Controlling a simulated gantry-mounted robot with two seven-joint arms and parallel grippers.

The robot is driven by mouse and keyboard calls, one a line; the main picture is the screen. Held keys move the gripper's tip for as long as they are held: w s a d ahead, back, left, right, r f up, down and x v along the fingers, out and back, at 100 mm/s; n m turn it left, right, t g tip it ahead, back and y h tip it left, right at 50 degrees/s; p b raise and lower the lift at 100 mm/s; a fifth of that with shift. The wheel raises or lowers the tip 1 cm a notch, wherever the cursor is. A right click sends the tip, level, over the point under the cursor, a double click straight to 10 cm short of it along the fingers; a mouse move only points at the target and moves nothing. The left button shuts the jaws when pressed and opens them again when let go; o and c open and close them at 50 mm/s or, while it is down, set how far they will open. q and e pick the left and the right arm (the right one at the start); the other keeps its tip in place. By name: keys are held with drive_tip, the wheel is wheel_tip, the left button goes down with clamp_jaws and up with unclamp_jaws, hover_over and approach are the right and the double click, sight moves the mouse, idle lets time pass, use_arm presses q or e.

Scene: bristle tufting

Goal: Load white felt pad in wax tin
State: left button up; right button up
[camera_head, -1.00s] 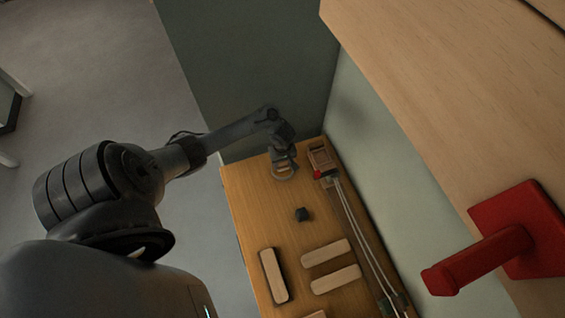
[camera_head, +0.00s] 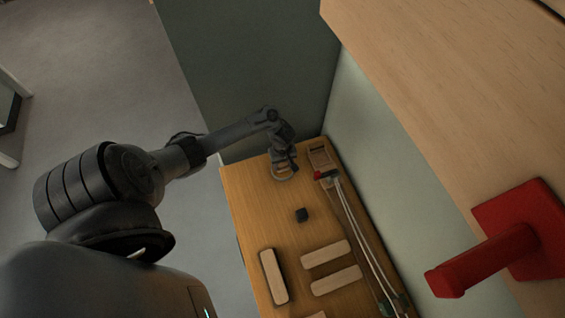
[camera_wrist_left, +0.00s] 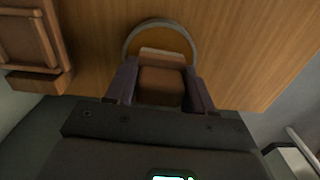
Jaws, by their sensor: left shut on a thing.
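My left gripper (camera_head: 284,168) is at the far end of the wooden table, over the round wax tin (camera_head: 283,178). In the left wrist view, the left gripper (camera_wrist_left: 160,88) is shut on a small block-shaped pad (camera_wrist_left: 162,58), taken to be the felt pad. Its far strip is pale and its near face looks brown in the dim light. The tin's grey rim (camera_wrist_left: 160,23) curves around the far side of the pad, with amber wax inside. I cannot tell whether the pad touches the wax. My right gripper is not in view.
A wooden tray (camera_head: 320,157) stands right of the tin, at the back corner; it also shows in the left wrist view (camera_wrist_left: 30,35). A wall borders the right.

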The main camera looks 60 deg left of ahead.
use_arm(q)
drive_tip(key=shift+f, duration=0.5)
idle(0.3)
idle(0.7)
idle(0.8)
drive_tip(key=shift+s+f+p, duration=0.1)
drive_tip(key=shift+f+p, duration=0.05)
drive_tip(key=shift+p, duration=0.15)
idle(0.7)
drive_tip(key=shift+r+p, duration=0.9)
drive_tip(key=shift+p, duration=0.25)
wheel_tip(320, 180, up, 5)
drive_tip(key=p, duration=0.7)
drive_tip(key=shift+r, duration=0.2)
